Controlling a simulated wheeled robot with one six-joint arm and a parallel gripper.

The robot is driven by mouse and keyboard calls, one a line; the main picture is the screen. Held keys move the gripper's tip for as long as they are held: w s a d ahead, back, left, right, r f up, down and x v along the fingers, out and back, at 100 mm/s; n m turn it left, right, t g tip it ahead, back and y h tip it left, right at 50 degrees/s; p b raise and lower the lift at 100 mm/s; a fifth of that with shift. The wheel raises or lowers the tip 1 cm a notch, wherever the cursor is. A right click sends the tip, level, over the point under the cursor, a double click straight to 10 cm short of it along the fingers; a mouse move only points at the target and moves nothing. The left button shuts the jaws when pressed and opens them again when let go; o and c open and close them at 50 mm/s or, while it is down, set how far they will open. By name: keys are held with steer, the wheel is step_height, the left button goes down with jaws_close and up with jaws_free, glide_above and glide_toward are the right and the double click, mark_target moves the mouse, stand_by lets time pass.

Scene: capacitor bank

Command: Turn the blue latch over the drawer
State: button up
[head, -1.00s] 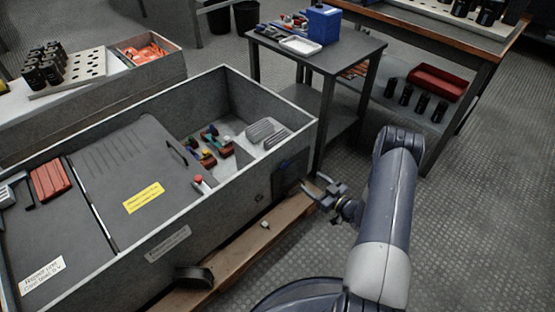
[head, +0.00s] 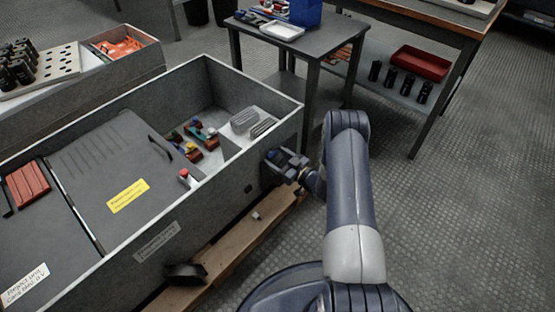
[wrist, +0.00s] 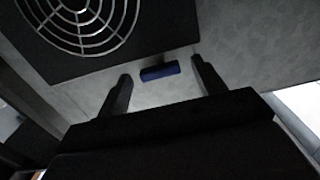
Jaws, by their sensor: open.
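The blue latch (wrist: 160,71) is a small blue bar on the grey cabinet wall in the wrist view. It lies nearly level, slightly tilted, between and just beyond my fingertips. My gripper (wrist: 160,73) is open, with one finger on each side of the latch and no clear contact. I cannot make out the drawer's outline.
A dark panel with a round fan grille (wrist: 80,18) is next to the latch. The open-topped grey cabinet (head: 225,195) has a dark handle (head: 186,272) low on its front. A wooden plank (head: 235,245) runs along its foot. A side table (head: 275,42) stands behind.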

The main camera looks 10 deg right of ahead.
steer(key=shift+c, duration=0.5)
steer(key=c, duration=0.9)
steer(key=shift+m, duration=0.3)
steer(key=shift+m+b, duration=1.85)
steer(key=shift+m, duration=6.75)
